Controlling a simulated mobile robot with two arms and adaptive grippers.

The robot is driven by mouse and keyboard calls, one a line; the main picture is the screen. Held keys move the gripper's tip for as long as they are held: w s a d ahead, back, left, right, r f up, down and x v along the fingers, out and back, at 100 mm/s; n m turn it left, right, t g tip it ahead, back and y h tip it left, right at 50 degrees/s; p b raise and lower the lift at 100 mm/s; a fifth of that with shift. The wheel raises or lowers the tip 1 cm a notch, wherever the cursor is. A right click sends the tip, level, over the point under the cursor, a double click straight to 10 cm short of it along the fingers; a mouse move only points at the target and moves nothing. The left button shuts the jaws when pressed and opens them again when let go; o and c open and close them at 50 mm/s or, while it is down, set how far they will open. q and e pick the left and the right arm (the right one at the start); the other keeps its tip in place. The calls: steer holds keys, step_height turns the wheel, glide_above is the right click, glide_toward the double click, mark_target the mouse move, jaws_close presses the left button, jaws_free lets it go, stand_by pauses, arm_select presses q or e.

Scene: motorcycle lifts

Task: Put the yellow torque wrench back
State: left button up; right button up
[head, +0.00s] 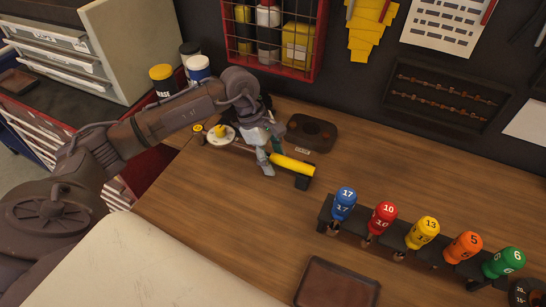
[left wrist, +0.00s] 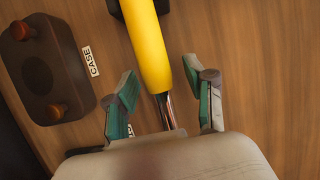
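The yellow torque wrench (head: 292,165) lies near the back of the wooden bench, its yellow handle over a black support block (head: 303,181). In the left wrist view its yellow grip (left wrist: 150,45) and chrome shaft (left wrist: 166,110) run down between my fingers. My left gripper (head: 264,160) is over the wrench at the shaft end of the grip. It also shows in the left wrist view (left wrist: 165,100), with its fingers apart and a visible gap on each side of the shaft. The wrench's far end is hidden behind my gripper in that view. My right gripper is not in view.
A dark "CASE" tray (head: 311,133) stands close behind the wrench. A white disc with a yellow knob (head: 220,134) is left of my gripper. A rack of numbered colored handles (head: 350,235) stands right. An empty brown tray (head: 337,285) lies in front. The bench between is clear.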

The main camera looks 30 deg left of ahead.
arm_select(q)
steer(key=shift+f, duration=0.1)
steer(key=v, duration=1.2)
